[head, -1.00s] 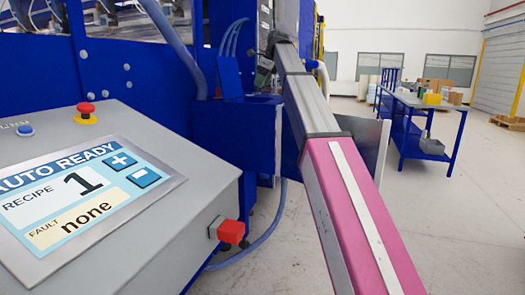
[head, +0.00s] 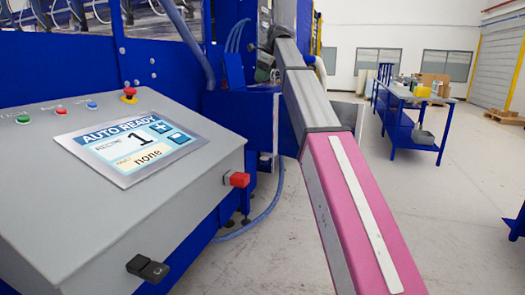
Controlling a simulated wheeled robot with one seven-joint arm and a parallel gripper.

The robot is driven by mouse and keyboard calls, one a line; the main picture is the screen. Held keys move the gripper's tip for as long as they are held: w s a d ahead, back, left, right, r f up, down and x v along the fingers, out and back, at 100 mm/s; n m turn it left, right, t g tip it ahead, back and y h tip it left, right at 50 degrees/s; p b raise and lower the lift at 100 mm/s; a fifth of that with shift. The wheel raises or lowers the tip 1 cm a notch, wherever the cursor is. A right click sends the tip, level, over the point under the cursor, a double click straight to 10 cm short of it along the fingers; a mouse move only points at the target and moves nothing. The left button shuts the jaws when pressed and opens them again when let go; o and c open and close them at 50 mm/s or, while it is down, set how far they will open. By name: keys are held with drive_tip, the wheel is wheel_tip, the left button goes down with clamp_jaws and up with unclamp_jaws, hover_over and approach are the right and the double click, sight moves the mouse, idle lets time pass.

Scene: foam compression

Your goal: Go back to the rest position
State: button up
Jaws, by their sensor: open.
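My arm, grey and pink, reaches from the bottom right up to the top middle of the head view. My gripper (head: 265,66) is the small dark shape at its far end, in front of the blue machine (head: 180,70). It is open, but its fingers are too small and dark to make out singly. I see nothing held in it.
A grey control panel (head: 60,200) fills the left; its screen (head: 128,147) reads AUTO READY, recipe 1, fault none. It carries a red emergency button (head: 129,94) and a red side switch (head: 237,179). A blue workbench (head: 410,128) stands right. Open floor (head: 450,230) lies between.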

drive_tip(key=s+d+f+n+h, duration=0.1)
drive_tip(key=s+d+f+n, duration=0.2)
drive_tip(key=f, duration=1)
drive_tip(key=s+d+f+n, duration=0.3)
drive_tip(key=d+f+n, duration=0.1)
drive_tip(key=f, duration=1)
drive_tip(key=s+d+f+n+h, duration=0.1)
drive_tip(key=s+d+f+n, duration=0.15)
drive_tip(key=f, duration=1.05)
drive_tip(key=s+d+f+n, duration=0.3)
drive_tip(key=s+f+n, duration=0.1)
drive_tip(key=s+f, duration=0.4)
drive_tip(key=s+d+f+n+g+h, duration=0.1)
drive_tip(key=s+d+f+n, duration=0.2)
drive_tip(key=s+f, duration=0.4)
drive_tip(key=s+d+f+n+h, duration=0.1)
drive_tip(key=s+d+f+n, duration=0.2)
drive_tip(key=s+f+n, duration=0.2)
drive_tip(key=s+f, duration=0.3)
drive_tip(key=f, duration=0.3)
drive_tip(key=shift+s+d+g, duration=0.3)
drive_tip(key=shift+s, duration=0.05)
drive_tip(key=shift+n, duration=0.25)
idle(0.8)
